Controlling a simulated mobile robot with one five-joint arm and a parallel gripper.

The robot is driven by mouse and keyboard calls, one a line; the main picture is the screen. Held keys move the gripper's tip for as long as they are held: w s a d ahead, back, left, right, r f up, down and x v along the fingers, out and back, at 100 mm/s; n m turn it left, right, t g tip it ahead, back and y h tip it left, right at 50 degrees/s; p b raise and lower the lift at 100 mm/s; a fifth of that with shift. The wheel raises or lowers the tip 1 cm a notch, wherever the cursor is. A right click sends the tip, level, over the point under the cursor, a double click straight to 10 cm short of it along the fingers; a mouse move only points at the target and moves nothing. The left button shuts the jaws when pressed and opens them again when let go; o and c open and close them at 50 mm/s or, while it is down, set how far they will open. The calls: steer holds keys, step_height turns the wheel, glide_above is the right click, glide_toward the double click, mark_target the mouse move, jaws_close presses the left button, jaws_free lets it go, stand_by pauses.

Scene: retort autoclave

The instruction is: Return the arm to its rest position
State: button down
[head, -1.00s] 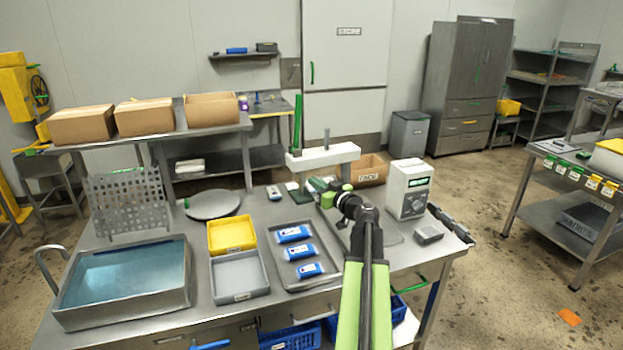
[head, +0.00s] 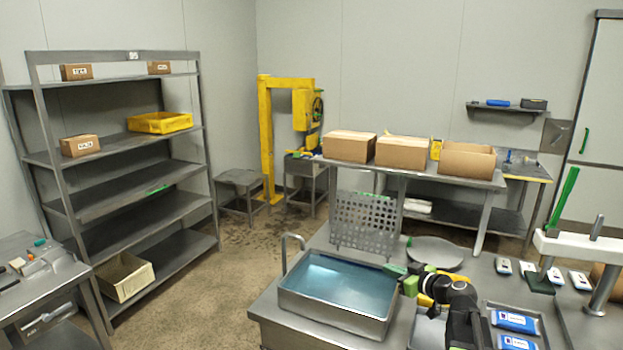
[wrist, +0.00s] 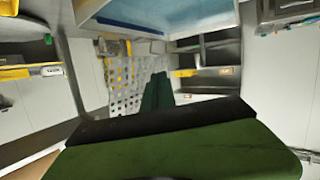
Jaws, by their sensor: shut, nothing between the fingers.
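My gripper (head: 393,270) shows in the head view at the lower right, over the right edge of the water basin (head: 300,309). The wrist view shows the shut fingers (wrist: 157,93) in front of the perforated panel (wrist: 125,92), with the blue basin (wrist: 165,17) at the top of that picture. My arm is folded, and its lower part runs out of the bottom of the head view.
Blue packs (head: 515,321) lie in a tray right of my arm. The perforated panel (head: 366,224) and a round plate (head: 435,252) stand behind the basin. A white-topped stand (head: 590,247) is at the right. A tall shelf (head: 130,200) is at the left, with free floor between.

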steer(key=s+a+f+n+g, duration=0.1)
steer(key=s+a+f+g, duration=0.15)
steer(key=a, duration=0.45)
steer(key=s+a+f+n+g, duration=0.1)
steer(key=s+a+f+g, duration=0.1)
steer(key=a+f, duration=0.35)
steer(key=s+a+f+g+h, duration=0.2)
steer(key=s+a+f+g, duration=0.25)
steer(key=s+a, duration=0.3)
steer(key=s+d+f+m+g+h, duration=0.3)
steer(key=s+d+f+m+h, duration=0.1)
steer(key=s+d+m, duration=0.5)
steer(key=shift+s+d+f+g+h, duration=0.3)
steer(key=shift+s+d+g+h, duration=0.1)
steer(key=shift+s+d+h, duration=0.3)
steer(key=shift+a, duration=0.15)
